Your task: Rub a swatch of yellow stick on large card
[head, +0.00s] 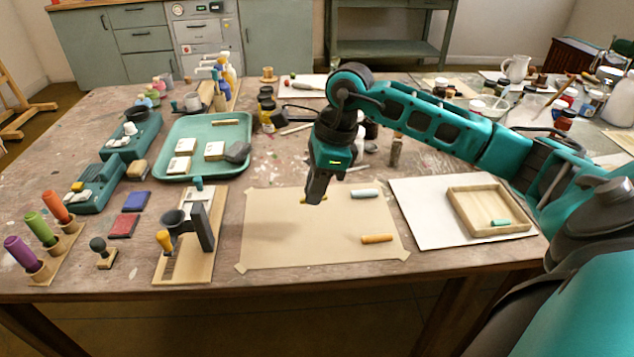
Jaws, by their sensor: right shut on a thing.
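The large tan card (300,245) lies flat on the table, taped at its corners, with no clear mark on its bare part. My right gripper (315,198) is over the card's upper middle, pointing down and shut on the yellow stick (303,199). Only small yellow bits show at the fingertips; the fingers hide the rest. I cannot tell whether the stick touches the card. A grey-blue stick (365,194) and an orange stick (377,239) lie on the card's right part. My left gripper is not in view.
Right of the card, a wooden tray (460,213) with a teal stick (501,223) stands on a white sheet (420,215). Left of the card is a wooden stand (207,255) with a dark press. A green tray (180,134) with pale blocks is behind. Jars crowd the back.

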